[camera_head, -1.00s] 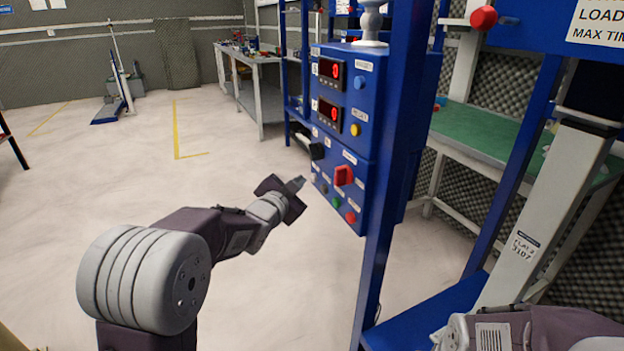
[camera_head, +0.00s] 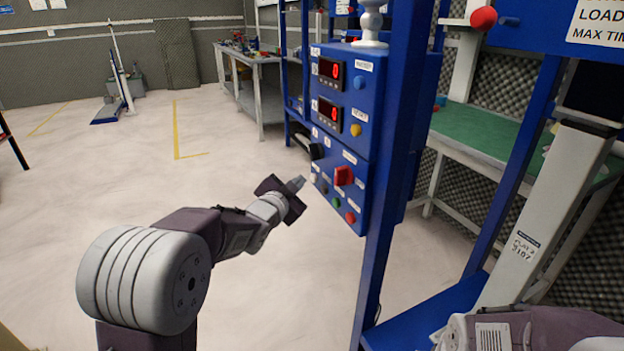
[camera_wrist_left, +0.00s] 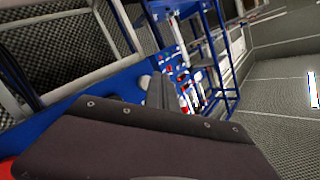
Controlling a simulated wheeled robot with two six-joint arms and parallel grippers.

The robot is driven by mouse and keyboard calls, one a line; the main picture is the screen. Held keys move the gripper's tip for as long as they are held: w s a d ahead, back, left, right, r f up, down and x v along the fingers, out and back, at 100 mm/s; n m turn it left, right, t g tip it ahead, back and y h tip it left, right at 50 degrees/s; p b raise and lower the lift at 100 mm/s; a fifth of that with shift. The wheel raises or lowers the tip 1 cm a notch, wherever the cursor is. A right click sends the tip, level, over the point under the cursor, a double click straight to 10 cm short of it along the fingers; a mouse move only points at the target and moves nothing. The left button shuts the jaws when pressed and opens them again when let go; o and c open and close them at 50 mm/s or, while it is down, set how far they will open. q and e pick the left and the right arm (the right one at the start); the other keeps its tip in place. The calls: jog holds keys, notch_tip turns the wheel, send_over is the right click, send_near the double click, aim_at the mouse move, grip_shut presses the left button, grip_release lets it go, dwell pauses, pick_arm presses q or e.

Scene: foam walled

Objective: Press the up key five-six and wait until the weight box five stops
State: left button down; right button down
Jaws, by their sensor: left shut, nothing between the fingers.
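The blue control panel (camera_head: 345,130) on the blue frame carries two red-digit displays, a red rotary switch (camera_head: 343,176) and small buttons along its lower left edge. Key labels are too small to read, so I cannot tell which is five-six. My left gripper (camera_head: 299,183) is shut and empty, its tip close beside the white button; contact cannot be told. The panel also shows in the left wrist view (camera_wrist_left: 172,58) beyond the fingers. I cannot identify weight box five.
A blue upright post (camera_head: 385,200) stands right of the panel. A green-topped bench (camera_head: 480,135) and a slanted white column (camera_head: 540,215) are further right. My right arm shows at the lower right. The floor (camera_head: 90,190) at left is clear.

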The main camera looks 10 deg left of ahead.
dwell(0.5)
pick_arm(q)
jog(key=shift+w+d, duration=0.25)
jog(key=shift+d, duration=0.1)
pick_arm(e)
jog(key=shift+f, duration=0.15)
